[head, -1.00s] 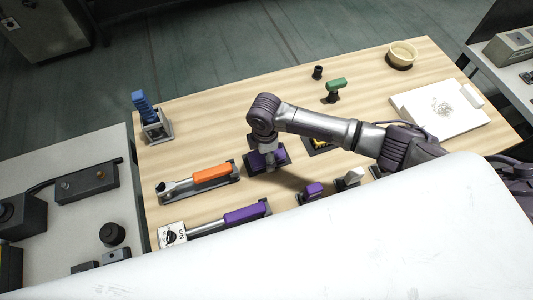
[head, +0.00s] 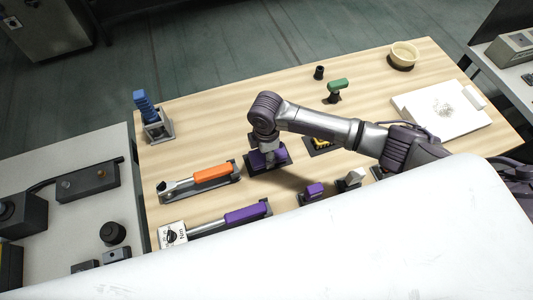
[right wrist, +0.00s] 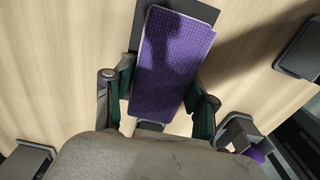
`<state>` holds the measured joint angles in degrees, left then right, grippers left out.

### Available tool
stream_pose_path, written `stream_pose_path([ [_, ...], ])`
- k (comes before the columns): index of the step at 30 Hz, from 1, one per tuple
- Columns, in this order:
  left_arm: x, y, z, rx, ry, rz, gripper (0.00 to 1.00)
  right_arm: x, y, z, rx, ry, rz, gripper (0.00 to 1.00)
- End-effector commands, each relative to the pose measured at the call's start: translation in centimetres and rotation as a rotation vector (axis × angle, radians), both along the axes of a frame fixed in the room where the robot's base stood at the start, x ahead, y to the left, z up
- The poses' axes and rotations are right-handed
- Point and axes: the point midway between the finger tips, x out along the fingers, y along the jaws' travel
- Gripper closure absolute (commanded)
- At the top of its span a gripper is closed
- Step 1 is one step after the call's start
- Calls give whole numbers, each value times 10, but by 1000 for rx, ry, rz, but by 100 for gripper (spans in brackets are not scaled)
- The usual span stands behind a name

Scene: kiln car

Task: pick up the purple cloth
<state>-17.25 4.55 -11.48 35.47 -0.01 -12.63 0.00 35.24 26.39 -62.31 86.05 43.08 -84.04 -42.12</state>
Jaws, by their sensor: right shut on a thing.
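The purple cloth (right wrist: 172,62) is a flat, folded, textured rectangle with a pale edge, on a dark holder on the wooden table. In the right wrist view it lies between the two fingers of my right gripper (right wrist: 160,107), which is shut on it from both sides. In the head view the cloth (head: 281,155) is partly hidden by my right gripper (head: 266,162), which points down over it. Whether the cloth is clear of its holder cannot be told. My left gripper is not in view.
An orange-handled tool (head: 212,174) lies left of the cloth, a purple-handled tool (head: 245,214) nearer the front. A small purple-topped item (head: 314,190) is at the right front. A blue-handled item (head: 146,107) stands at left. Bare wood (head: 220,120) lies behind the cloth.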

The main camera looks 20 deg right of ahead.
Motion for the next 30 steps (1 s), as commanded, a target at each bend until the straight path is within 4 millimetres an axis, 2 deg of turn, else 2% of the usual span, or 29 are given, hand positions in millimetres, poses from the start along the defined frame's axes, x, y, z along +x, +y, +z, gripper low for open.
stream_pose_path([
  [6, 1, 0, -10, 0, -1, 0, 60, 2, 0, 32, 2, -6, 2, 79],
  [18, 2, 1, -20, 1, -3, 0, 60, -71, -50, 84, -1, -1, -1, 79],
  [24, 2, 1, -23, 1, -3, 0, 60, -91, -62, 99, 0, -1, -1, 79],
  [30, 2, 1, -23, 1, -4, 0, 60, -96, -66, 104, 1, 0, -1, 79],
])
